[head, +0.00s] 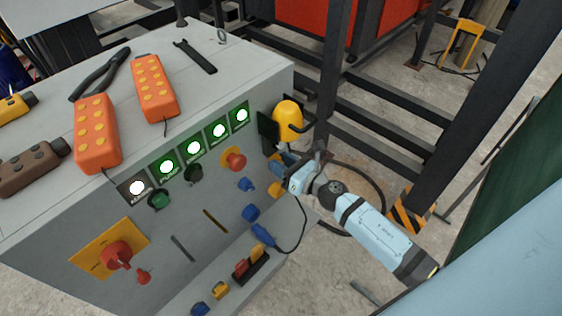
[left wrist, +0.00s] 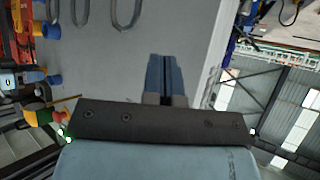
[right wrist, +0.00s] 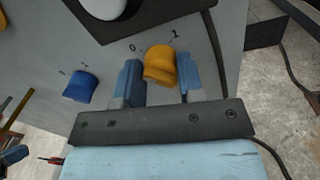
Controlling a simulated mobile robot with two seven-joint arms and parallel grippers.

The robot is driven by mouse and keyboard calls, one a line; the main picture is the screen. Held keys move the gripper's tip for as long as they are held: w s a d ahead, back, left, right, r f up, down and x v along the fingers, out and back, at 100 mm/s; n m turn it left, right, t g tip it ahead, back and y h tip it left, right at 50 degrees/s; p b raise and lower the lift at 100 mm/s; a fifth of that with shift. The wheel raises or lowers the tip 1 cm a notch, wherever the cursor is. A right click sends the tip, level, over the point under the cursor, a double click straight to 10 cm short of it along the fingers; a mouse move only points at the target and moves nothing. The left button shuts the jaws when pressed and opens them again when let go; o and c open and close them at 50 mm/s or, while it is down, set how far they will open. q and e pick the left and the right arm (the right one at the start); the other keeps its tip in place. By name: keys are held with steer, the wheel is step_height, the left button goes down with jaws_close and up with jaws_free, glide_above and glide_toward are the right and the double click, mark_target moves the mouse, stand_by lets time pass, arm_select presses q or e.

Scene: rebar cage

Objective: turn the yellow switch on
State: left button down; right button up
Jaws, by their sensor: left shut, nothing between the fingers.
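The yellow switch (right wrist: 159,66) is a rounded knob on the grey panel, with marks 0 and 1 above it in the right wrist view. In the head view it shows as a small yellow-orange knob (head: 275,190) at the panel's right end. My right gripper (right wrist: 162,82) has its blue fingers apart, one on each side of the knob; whether they touch it I cannot tell. In the head view this gripper (head: 284,170) is at the panel's right edge. My left gripper (left wrist: 165,78) is shut and empty in the left wrist view, and out of the head view.
Blue knobs (head: 247,185) and a red button (head: 234,159) are close by on the panel (head: 190,250). A yellow lamp-like dome (head: 288,120) stands just above my right gripper. Orange boxes (head: 97,132) and tools lie on top. Dark metal posts (head: 337,70) rise behind my right arm.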

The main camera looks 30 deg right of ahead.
steer(key=c, duration=0.3)
steer(key=shift+c, duration=0.2)
steer(key=m, duration=0.4)
steer(key=shift+m, duration=0.3)
steer(key=m, duration=0.3)
steer(key=shift+m, duration=0.4)
steer(key=m+p, duration=0.1)
steer(key=m, duration=0.3)
steer(key=shift+m+t, duration=0.4)
steer(key=m+p, duration=0.1)
steer(key=m, duration=0.3)
steer(key=shift+h, duration=0.3)
steer(key=shift+f+m, duration=0.1)
steer(key=shift+m, duration=0.6)
steer(key=shift+a, duration=0.1)
